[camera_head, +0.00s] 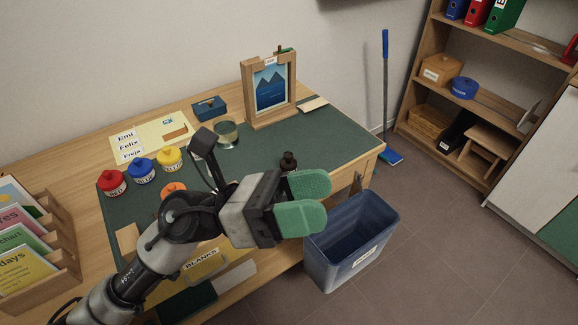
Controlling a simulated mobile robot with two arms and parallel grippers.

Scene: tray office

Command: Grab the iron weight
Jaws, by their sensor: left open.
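A small dark iron weight (288,161) with a knob on top stands upright on the green desk mat (345,140), near the middle right of the desk. My left gripper (309,203), with green finger pads, is in front of the weight on the picture's near side. Its two fingers point to the right, with a narrow gap between them, and hold nothing visible. The lower part of the weight is close to the upper finger in the picture; I cannot tell whether they touch. My right gripper is not in view.
A blue bin (350,240) stands on the floor by the desk's right edge. A framed mountain picture (271,88) and a glass (227,134) stand behind the weight. Red, blue and yellow pots (141,171) sit left. The mat right of the weight is clear.

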